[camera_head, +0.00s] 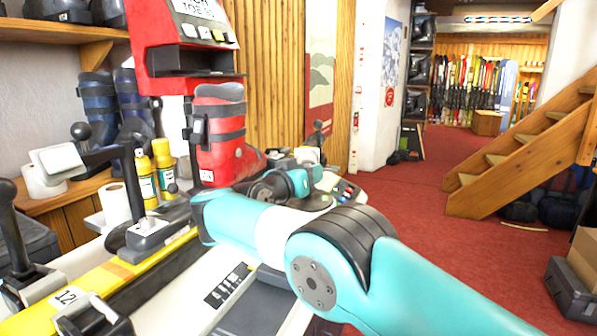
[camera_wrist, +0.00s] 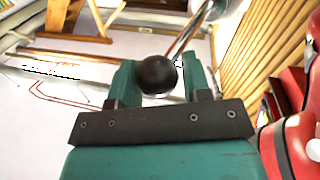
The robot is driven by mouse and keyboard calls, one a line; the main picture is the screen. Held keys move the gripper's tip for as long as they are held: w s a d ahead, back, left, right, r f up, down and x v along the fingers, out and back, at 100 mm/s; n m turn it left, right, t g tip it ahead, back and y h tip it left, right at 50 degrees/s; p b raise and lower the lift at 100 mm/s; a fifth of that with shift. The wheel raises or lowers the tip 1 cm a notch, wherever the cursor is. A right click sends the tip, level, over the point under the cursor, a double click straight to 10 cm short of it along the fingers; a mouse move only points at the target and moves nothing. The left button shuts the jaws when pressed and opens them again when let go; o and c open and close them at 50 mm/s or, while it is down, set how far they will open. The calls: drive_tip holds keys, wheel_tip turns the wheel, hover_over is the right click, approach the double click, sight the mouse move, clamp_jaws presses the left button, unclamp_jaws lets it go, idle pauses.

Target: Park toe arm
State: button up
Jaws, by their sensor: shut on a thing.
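In the wrist view, my gripper (camera_wrist: 162,82) has its two green fingers on either side of a round black knob (camera_wrist: 156,72). It is shut on this knob, which sits at the end of a shiny metal rod (camera_wrist: 186,36), apparently the toe arm. The rod runs up and to the right from the knob. In the head view, my teal arm reaches over the bench, and its wrist partly hides the toe-arm area. A red ski boot (camera_head: 219,135) stands upright behind and left of my wrist.
A red machine (camera_head: 185,45) stands behind the boot. Yellow bottles (camera_head: 163,168), a paper roll (camera_head: 115,203) and a yellow ski (camera_head: 150,262) are at left on the bench. A wooden stair (camera_head: 520,150) is at right. Red carpet floor (camera_head: 420,235) is open beyond the bench.

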drive_tip(key=shift+w+d, duration=0.1)
drive_tip(key=shift+d, duration=0.25)
drive_tip(key=o, duration=1)
drive_tip(key=shift+c, duration=0.2)
drive_tip(key=shift+o, duration=1)
drive_tip(key=shift+w+d, duration=0.1)
drive_tip(key=shift+a, duration=0.2)
drive_tip(key=shift+f+b, duration=0.15)
drive_tip(key=shift+b, duration=0.15)
